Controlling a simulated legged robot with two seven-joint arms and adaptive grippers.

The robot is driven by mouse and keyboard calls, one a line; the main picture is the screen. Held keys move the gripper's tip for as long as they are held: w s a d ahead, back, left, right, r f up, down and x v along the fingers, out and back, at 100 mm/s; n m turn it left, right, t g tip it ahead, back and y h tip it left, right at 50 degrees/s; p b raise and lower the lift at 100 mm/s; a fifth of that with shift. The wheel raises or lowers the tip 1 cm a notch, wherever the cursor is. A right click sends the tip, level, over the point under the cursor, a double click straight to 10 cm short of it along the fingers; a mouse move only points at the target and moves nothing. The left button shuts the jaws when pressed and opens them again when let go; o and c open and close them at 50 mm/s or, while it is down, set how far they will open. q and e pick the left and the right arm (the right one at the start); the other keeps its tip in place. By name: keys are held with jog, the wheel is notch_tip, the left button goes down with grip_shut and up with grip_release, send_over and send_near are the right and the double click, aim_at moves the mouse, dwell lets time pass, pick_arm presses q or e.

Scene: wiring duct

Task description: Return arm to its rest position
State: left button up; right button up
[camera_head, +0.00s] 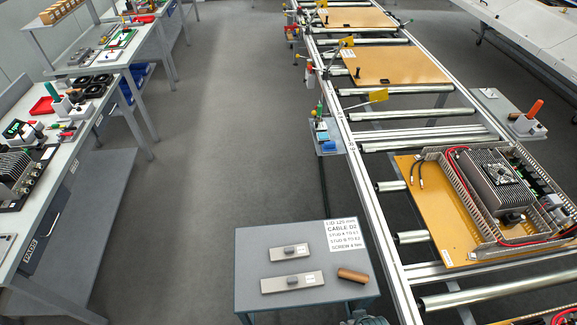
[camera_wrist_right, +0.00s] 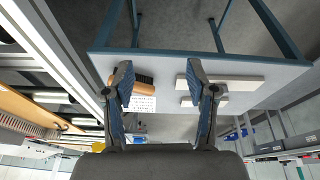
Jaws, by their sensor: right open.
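My right gripper (camera_wrist_right: 158,72) shows in the right wrist view with its two blue-padded fingers spread wide and nothing between them. It faces the small grey side table (camera_head: 250,241), whose top also shows in the right wrist view (camera_wrist_right: 165,66). A small part of what looks like my right arm shows at the bottom edge of the head view. My left gripper is in neither view.
On the side table lie two grey plates (camera_head: 308,283) with dark knobs, a brown cylinder (camera_head: 353,275) and a printed card (camera_head: 346,235). To the right, a roller conveyor carries an orange board (camera_head: 428,205) with wiring duct. Grey floor (camera_head: 200,170) is clear between workbenches and conveyor.

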notch_tip(320, 180, down, 24)
jog(key=s+g, duration=0.1)
jog(key=s, duration=0.1)
jog(key=s+d+f+g+b, duration=0.1)
jog(key=s+d+f+b, duration=0.1)
jog(key=s+f, duration=1.5)
jog(key=shift+s+d+f, duration=0.15)
jog(key=shift+s+d, duration=0.4)
jog(key=shift+c, duration=1.2)
jog(key=shift+s, duration=0.1)
jog(key=shift+c, duration=0.3)
